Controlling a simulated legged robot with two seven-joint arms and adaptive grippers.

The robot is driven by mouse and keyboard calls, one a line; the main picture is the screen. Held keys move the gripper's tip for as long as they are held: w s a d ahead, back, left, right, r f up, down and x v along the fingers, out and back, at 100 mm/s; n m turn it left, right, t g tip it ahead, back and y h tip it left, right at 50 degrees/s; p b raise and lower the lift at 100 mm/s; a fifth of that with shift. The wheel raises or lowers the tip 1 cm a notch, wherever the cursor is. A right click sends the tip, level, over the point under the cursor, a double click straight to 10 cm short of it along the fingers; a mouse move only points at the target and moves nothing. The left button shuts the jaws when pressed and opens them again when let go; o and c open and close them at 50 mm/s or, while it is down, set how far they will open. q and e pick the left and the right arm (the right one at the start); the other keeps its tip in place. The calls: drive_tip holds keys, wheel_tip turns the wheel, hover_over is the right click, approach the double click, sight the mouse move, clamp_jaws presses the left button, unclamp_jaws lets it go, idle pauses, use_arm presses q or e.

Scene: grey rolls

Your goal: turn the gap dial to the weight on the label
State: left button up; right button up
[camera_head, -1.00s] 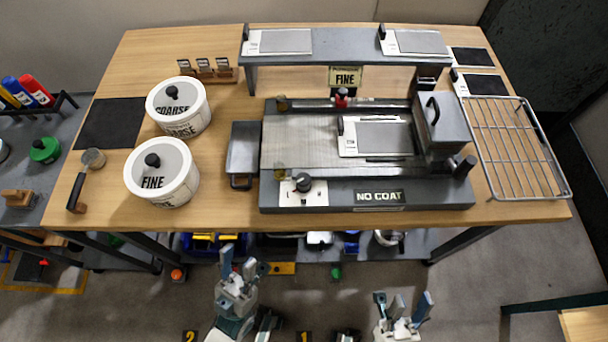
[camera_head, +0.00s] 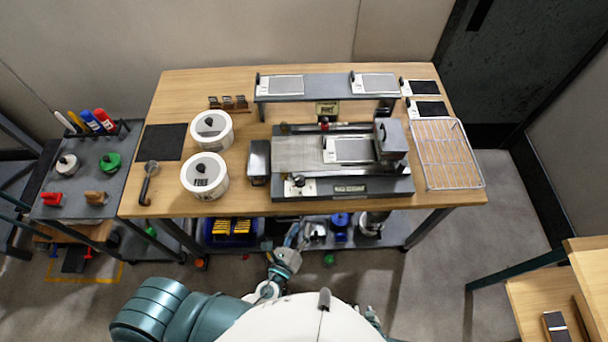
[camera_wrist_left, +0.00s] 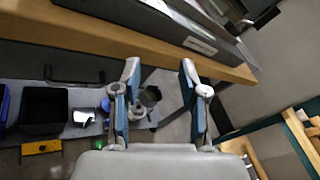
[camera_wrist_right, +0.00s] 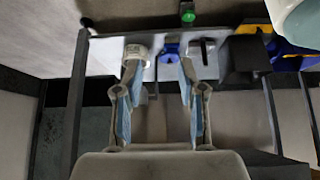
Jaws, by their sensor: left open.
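The gap dial (camera_head: 298,181) is a black knob on a white plate at the front left of the grey coating machine (camera_head: 345,187). Its marks are too small to read. A label card (camera_head: 327,108) stands behind the machine; its large word FINE was legible earlier, its smaller line is not. My left gripper (camera_head: 294,235) is open and empty, in front of and below the table's front edge, apart from the dial; its spread fingers show in the left wrist view (camera_wrist_left: 160,80). My right gripper (camera_wrist_right: 160,75) is open and empty; my body mostly hides it in the head view.
A wire rack (camera_head: 446,153) is at the right. The table's front edge (camera_head: 240,211) lies between my left gripper and the dial. A side cart (camera_head: 80,200) stands left.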

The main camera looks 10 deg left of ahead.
sight(299, 183)
use_arm(q)
drive_tip(key=s+a+r+m+t+y+p, duration=0.2)
drive_tip(key=a+r+m+y+p, duration=0.1)
drive_tip(key=a+r+m, duration=0.15)
drive_tip(key=w+p, duration=0.1)
drive_tip(key=w, duration=1)
drive_tip(key=w+p, duration=0.1)
drive_tip(key=w, duration=0.5)
drive_tip(key=shift+w+d+r+p, duration=0.1)
drive_tip(key=shift+d+r+p, duration=0.15)
drive_tip(key=shift+d+p, duration=0.1)
use_arm(e)
drive_tip(key=s+d+g, duration=0.2)
drive_tip(key=s, duration=0.6)
drive_tip(key=s+d+r+g+h, duration=0.1)
drive_tip(key=s+d+g, duration=0.2)
drive_tip(key=s, duration=0.6)
drive_tip(key=shift+s+d, duration=0.15)
drive_tip(key=shift+s, duration=0.05)
use_arm(q)
clamp_jaws()
